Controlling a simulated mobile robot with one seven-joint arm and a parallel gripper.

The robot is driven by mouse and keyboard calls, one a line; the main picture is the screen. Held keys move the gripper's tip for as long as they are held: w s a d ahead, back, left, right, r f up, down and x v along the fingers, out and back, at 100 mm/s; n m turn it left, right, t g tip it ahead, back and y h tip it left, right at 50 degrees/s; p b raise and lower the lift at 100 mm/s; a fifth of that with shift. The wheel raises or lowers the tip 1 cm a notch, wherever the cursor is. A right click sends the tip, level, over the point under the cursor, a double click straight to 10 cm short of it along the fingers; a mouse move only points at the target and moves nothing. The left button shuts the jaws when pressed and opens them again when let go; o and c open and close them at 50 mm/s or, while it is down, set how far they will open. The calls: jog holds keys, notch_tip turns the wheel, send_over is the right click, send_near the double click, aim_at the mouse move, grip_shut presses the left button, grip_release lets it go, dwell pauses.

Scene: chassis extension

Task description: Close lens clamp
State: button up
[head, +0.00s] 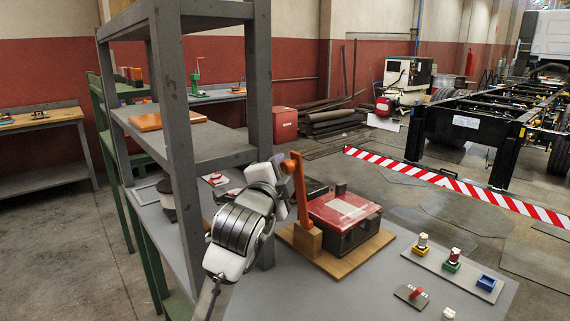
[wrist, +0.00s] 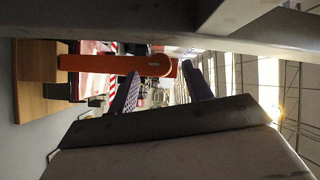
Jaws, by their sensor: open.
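The lens clamp stands on a wooden base (head: 375,243) on the grey bench. It has a dark box with a red top (head: 344,208) and an upright orange lever (head: 300,190) on a wooden block at its left. In the wrist view the lever (wrist: 100,64) lies sideways, its rounded end near my fingertips. My gripper (wrist: 160,75) is open, its two dark fingers apart. In the head view my gripper (head: 281,161) is beside the lever's upper end. I cannot tell whether it touches the lever.
A grey shelf frame (head: 178,120) rises close to my arm on the left. An orange plate (head: 167,120) lies on its shelf. At the bench's right are a tray with yellow, green and blue pieces (head: 451,262) and a small red-levered switch (head: 413,296).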

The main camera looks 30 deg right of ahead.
aim_at(286, 168)
jog(key=shift+x, duration=1.5)
grip_shut()
